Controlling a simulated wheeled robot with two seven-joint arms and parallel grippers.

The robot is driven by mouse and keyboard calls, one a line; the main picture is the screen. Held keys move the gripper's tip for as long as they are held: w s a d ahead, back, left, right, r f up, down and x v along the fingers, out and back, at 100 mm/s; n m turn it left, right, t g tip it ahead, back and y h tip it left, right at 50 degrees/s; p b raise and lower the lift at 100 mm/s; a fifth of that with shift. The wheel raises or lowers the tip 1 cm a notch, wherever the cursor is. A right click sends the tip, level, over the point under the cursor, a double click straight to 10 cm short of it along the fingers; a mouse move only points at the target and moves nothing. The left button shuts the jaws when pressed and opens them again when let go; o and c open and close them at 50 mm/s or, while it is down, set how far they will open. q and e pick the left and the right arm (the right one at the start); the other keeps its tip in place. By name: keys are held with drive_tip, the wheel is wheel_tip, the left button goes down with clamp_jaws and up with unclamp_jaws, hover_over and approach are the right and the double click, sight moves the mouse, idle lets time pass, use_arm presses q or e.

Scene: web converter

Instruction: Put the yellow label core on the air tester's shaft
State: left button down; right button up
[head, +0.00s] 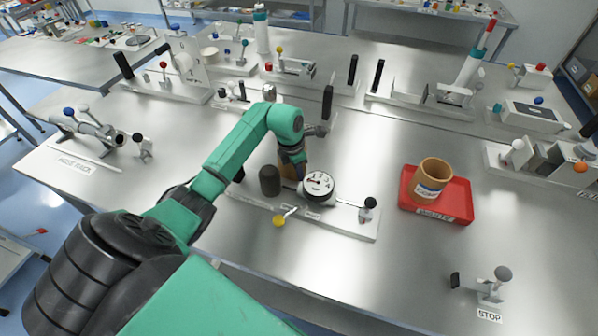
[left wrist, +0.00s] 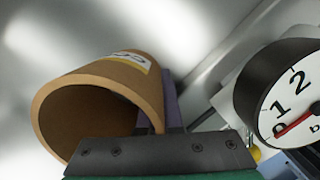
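The yellow label core is a tan tube with a yellow-and-white label (left wrist: 125,85), its open end facing the left wrist camera. My left gripper (head: 299,170) appears shut on the wall of this core, with a finger along its right side in the left wrist view (left wrist: 172,105). In the head view the core (head: 285,165) is partly hidden behind the gripper. The air tester (head: 345,224) has a white base, a round gauge (head: 318,187) and a dark upright cylinder (head: 269,180), which looks like its shaft. The core is close behind the cylinder and gauge; contact cannot be told. My right gripper is out of view.
A red tray (head: 459,193) to the right holds another tan core (head: 433,176) with a blue-and-white label. A yellow-knobbed lever (head: 280,220) and a black-knobbed post (head: 368,207) stand on the tester. A STOP post (head: 497,284) is at the front right.

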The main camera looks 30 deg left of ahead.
use_arm(q)
drive_tip(key=c, duration=1.1)
unclamp_jaws()
